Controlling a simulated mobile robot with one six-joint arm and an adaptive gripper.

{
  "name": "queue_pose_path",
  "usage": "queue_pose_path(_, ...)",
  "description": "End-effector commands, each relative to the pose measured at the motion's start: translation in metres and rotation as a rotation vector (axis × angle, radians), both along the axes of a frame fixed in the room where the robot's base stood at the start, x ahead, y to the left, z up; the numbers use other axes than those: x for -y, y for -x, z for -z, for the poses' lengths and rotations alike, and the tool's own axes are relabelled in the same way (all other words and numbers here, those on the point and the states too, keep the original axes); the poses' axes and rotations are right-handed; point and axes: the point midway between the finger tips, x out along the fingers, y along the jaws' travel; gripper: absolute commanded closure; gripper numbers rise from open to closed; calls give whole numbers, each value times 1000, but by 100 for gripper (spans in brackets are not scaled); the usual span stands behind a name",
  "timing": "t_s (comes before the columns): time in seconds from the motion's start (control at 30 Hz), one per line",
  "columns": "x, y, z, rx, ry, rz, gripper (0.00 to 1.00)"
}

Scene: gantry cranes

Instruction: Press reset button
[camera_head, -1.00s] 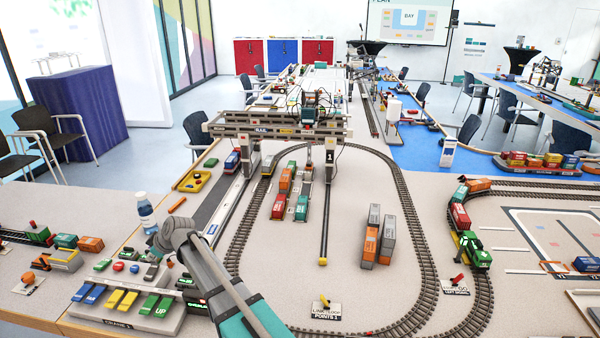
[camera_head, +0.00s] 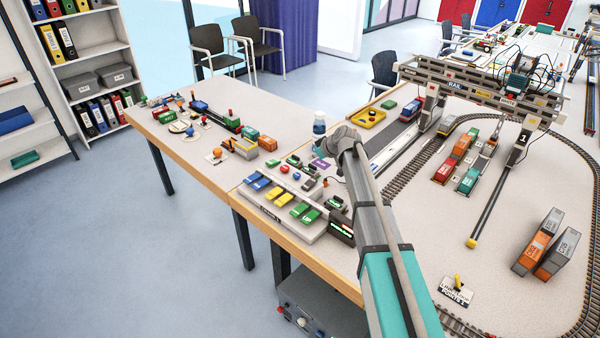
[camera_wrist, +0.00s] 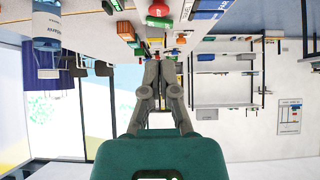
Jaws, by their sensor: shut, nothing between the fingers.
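The control panel (camera_head: 290,215) sits at the near edge of the table in the head view, with pairs of blue, yellow and green rocker buttons. Behind these are a small red button (camera_head: 284,169) and a blue button (camera_head: 297,176). Which one is the reset button cannot be read. In the wrist view, which looks upside down, a red round button (camera_wrist: 158,10) shows at the top, beyond my fingertips. My gripper (camera_wrist: 158,58) is shut and empty, apart from that button. In the head view my arm reaches over the panel's right side and the fingers are mostly hidden.
A water bottle (camera_head: 319,128) stands close to my wrist, and also shows in the wrist view (camera_wrist: 46,28). A toy train (camera_head: 215,115) and small blocks lie left of the panel. A yellow tray (camera_head: 370,118) and the gantry crane (camera_head: 480,82) stand behind. Floor left of the table is clear.

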Motion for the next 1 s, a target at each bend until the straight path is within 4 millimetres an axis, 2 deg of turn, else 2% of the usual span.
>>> queue_pose_path(0.53,-3,-2,4,0,0,0,100)
queue_pose_path(1.0,-25,-21,35,0,0,0,100)
